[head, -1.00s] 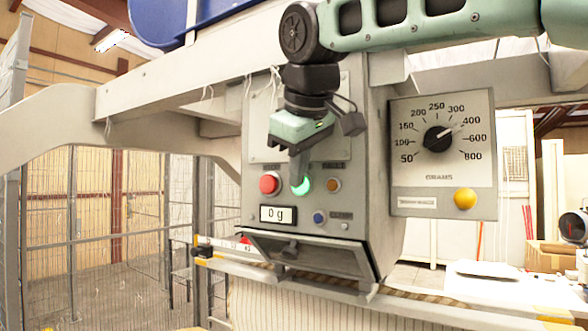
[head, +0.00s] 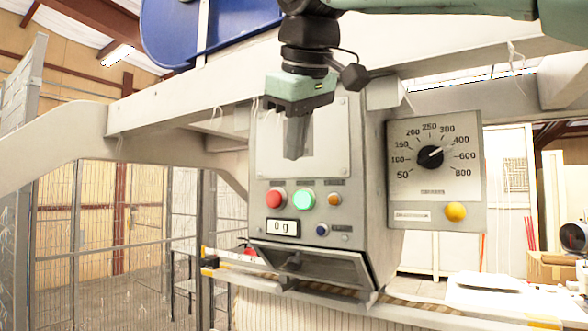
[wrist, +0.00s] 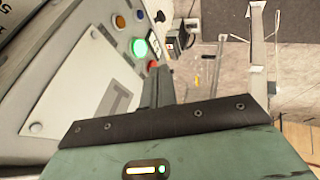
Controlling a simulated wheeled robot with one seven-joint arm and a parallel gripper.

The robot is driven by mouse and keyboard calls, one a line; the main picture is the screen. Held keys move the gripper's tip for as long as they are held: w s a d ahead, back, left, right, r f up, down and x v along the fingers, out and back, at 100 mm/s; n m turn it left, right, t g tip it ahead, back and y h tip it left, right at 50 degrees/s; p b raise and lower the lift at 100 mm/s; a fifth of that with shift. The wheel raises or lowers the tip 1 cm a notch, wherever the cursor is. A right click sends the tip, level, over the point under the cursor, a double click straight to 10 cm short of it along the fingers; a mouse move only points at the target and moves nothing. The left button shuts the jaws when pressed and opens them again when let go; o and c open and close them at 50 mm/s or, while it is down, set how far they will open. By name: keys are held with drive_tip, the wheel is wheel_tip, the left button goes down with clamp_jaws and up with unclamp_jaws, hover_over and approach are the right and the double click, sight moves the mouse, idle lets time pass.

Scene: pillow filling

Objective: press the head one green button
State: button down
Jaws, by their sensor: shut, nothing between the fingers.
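The green button (head: 304,199) glows on the grey control panel, between a red button (head: 275,198) and a small orange one (head: 334,199). It is fully visible in the head view and also shows lit in the wrist view (wrist: 138,48). My gripper (head: 295,156) is shut and empty, pointing down in front of the blank plate on the panel's upper part. Its tip is above the green button in the head view, apart from it. In the wrist view my gripper's fingers (wrist: 158,88) cover nothing of the green button.
A dial box (head: 432,165) with a yellow button (head: 456,211) juts out at the right. The panel's hopper flap (head: 310,264) sticks out below.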

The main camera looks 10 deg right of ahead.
drive_tip(key=shift+v, duration=1.15)
drive_tip(key=shift+f, duration=0.1)
drive_tip(key=s+a+f+g+b, duration=0.1)
drive_tip(key=s+f+g+b, duration=0.15)
drive_tip(key=f, duration=1.15)
drive_tip(key=s+f+g+b, duration=0.1)
drive_tip(key=f+b, duration=0.2)
drive_tip(key=f, duration=1)
drive_tip(key=s+d+f+g+b, duration=0.1)
drive_tip(key=s+d+f, duration=0.2)
drive_tip(key=s+f, duration=0.3)
drive_tip(key=s+d+f+m+g+b, duration=0.1)
drive_tip(key=s+d+f+b, duration=0.1)
drive_tip(key=s+f, duration=0.5)
drive_tip(key=s+d+f+m+g+b, duration=0.1)
drive_tip(key=s+d+f, duration=0.3)
drive_tip(key=f, duration=1.2)
drive_tip(key=shift+s+d+f+b, duration=0.2)
drive_tip(key=shift+s+d+b, duration=0.15)
drive_tip(key=shift+s+b, duration=0.6)
